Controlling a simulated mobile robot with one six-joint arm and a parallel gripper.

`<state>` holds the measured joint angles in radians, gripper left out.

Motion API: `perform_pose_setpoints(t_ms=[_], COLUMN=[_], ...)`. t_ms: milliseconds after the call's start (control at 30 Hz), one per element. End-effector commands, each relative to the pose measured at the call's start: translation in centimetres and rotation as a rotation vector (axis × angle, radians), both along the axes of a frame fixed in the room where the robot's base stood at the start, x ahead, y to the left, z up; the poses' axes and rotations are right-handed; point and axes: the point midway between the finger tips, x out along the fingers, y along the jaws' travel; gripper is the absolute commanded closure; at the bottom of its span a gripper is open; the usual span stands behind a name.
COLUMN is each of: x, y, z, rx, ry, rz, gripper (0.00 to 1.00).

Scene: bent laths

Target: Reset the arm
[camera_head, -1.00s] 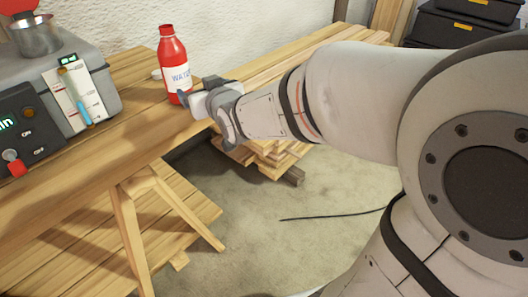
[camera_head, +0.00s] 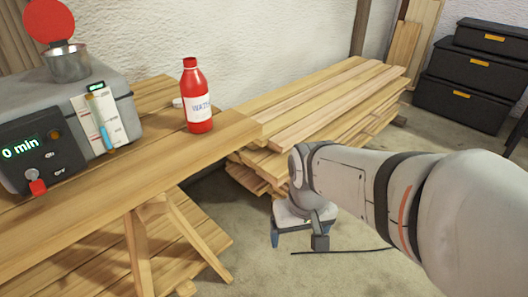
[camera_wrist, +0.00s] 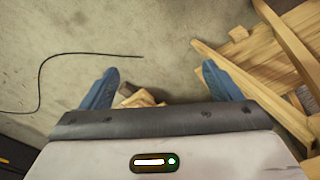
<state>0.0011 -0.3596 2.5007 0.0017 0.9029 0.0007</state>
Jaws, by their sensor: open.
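My gripper (camera_head: 297,241) hangs low in the head view, to the right of the workbench and in front of the stacked planks. It points down toward the floor. In the wrist view my gripper (camera_wrist: 165,85) shows two blue fingers spread wide apart. Nothing is between them except floor and plank ends farther below. My arm reaches in from the right of the head view.
Stacked planks (camera_head: 318,98) lie behind my gripper. Black cases (camera_head: 465,85) stand far right. A thin black cable (camera_head: 345,252) lies on open floor.

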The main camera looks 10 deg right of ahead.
Motion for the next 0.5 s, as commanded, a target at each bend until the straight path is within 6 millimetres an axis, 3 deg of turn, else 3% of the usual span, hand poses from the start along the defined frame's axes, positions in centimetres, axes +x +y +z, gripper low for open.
perform_pose_setpoints(t_ms=[167, 500], x=[0.2, 1.1], y=[0.0, 0.0], z=[2.0, 14.3], rx=[-0.003, -0.013], ry=[-0.010, -0.077], rz=[0.001, 0.001], gripper=[0.16, 0.16])
